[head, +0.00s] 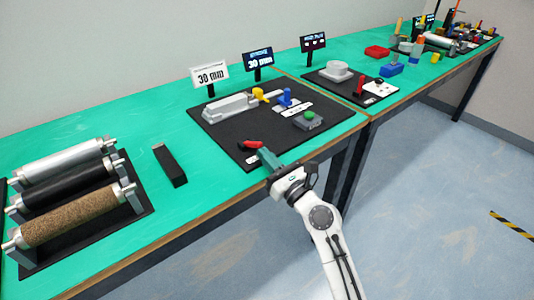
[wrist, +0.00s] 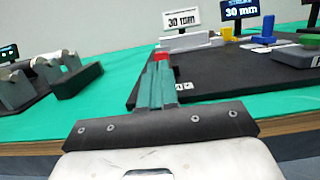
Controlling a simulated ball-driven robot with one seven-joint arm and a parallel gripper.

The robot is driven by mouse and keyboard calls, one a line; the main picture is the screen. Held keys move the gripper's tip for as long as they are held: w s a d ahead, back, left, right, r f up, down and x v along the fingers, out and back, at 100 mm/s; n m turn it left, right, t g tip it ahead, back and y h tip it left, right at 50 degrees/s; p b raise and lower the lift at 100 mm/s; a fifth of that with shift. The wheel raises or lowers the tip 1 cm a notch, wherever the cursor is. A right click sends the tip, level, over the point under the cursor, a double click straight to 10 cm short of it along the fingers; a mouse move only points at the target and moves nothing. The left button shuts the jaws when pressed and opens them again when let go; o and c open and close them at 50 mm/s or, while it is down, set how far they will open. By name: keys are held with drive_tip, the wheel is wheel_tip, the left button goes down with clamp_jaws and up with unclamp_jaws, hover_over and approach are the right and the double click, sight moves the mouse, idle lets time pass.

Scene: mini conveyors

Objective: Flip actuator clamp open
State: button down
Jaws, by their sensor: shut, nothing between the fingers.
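A black board (head: 218,138) on the green table carries a long grey actuator block (head: 229,105) with a yellow piece (head: 260,94) at its right end. A blue piece (head: 287,99) stands beside it. A red lever-like part (head: 250,144) lies low at the board's front left. It shows just beyond my fingertips in the wrist view (wrist: 160,57). My gripper (head: 263,152) is shut and empty, with its teal fingers pointing at the red part. I cannot tell whether they touch it. Which part is the actuator clamp is not clear.
A grey box with a green button (head: 309,118) sits at the board's right. Several rollers in a rack (head: 80,190) and a black block (head: 170,165) are to the left. A second board (head: 335,86) with a red lever (head: 359,86) is farther right.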

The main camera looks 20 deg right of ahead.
sight(256, 143)
drive_tip(key=shift+r+g+p, duration=0.3)
drive_tip(key=shift+r+p, duration=0.1)
drive_tip(key=shift+p, duration=1.4)
drive_tip(key=p, duration=0.3)
drive_tip(key=r+g+p, duration=0.1)
drive_tip(key=p, duration=0.2)
drive_tip(key=shift+w+r, duration=0.2)
drive_tip(key=shift+r, duration=0.1)
drive_tip(key=shift+w+a+r+g+h+p, duration=0.1)
drive_tip(key=shift+r+g+h+p, duration=0.3)
drive_tip(key=shift+p, duration=0.7)
drive_tip(key=shift+w+p, duration=0.15)
drive_tip(key=shift+p, duration=0.8)
drive_tip(key=shift+w+r+p, duration=0.3)
drive_tip(key=shift+r+p, duration=0.15)
drive_tip(key=shift+p, duration=0.75)
drive_tip(key=shift+w+a+r+p, duration=0.25)
drive_tip(key=shift+w+r+p, duration=0.45)
drive_tip(key=shift+p, duration=0.35)
drive_tip(key=shift+w+a+r+p, duration=0.25)
drive_tip(key=shift+w+r+p, duration=0.35)
drive_tip(key=shift+w, duration=0.2)
drive_tip(key=shift+f, duration=0.1)
